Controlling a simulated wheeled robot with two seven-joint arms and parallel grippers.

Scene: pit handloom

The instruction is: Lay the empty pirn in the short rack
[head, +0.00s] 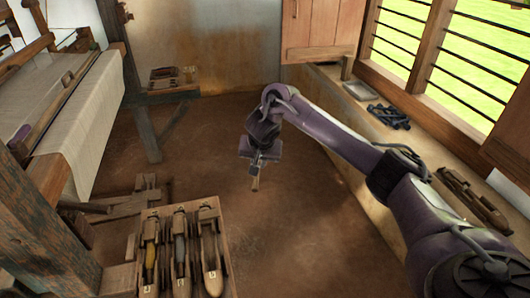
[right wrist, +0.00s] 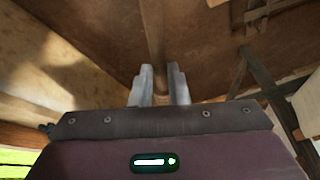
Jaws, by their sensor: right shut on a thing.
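My right gripper (head: 257,160) hangs over the open floor in the middle of the head view. It is shut on the empty pirn (head: 255,184), a slim brown wooden stick that points down below the jaws. In the right wrist view the pirn (right wrist: 154,35) runs away from between the two grey fingers of the gripper (right wrist: 161,85). My left gripper is not in view.
A wooden tray (head: 226,262) with three shuttles stands at the lower left. The loom with pale cloth (head: 92,125) fills the left side. Dark pieces (head: 388,116) and a grey tray (head: 359,90) lie on the window ledge. The floor (head: 290,225) below the gripper is clear.

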